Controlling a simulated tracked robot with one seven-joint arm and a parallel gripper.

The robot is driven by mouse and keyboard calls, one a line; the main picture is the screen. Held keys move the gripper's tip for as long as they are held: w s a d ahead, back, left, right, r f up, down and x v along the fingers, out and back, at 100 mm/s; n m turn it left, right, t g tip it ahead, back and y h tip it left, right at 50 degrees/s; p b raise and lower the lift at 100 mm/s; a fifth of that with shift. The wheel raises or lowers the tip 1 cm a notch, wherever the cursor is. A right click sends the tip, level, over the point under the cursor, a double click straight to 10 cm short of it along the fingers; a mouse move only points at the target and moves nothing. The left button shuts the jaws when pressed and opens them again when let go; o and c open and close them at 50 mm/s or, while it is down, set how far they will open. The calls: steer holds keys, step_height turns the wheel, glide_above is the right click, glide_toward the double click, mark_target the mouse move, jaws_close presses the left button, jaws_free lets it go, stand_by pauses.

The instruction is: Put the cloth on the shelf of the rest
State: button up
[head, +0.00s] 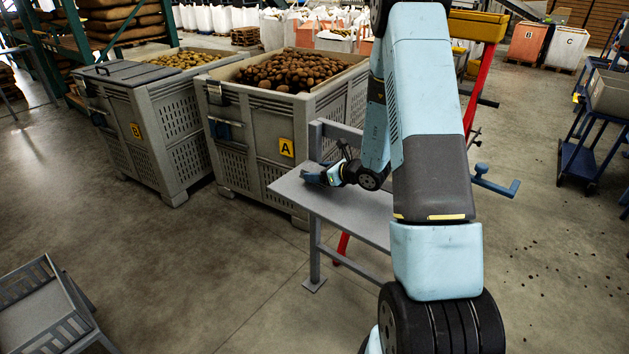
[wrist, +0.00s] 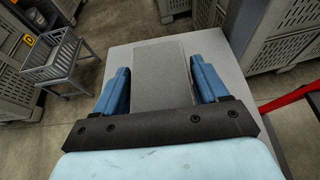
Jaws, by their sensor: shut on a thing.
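The rest is a grey metal stand with a flat shelf (head: 345,208), in the middle of the head view. My gripper (head: 318,177) is low over the far left part of this shelf. In the wrist view its two blue fingers (wrist: 160,70) stand on either side of a flat grey cloth (wrist: 161,88) and are shut on it. The cloth lies over or just above the lighter shelf (wrist: 231,62); I cannot tell whether it touches. In the head view the cloth is hardly discernible at my gripper.
Box A (head: 262,150), full of brown potatoes, stands just behind the rest. Box B (head: 150,132) is left of it. A slatted grey stand (head: 38,285) is at the lower left. A blue trolley (head: 585,150) is at right.

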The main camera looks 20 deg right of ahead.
steer(key=shift+d+f, duration=0.1)
steer(key=shift+f, duration=1.25)
steer(key=shift+f, duration=0.1)
steer(key=o, duration=1.1)
steer(key=shift+c, duration=0.2)
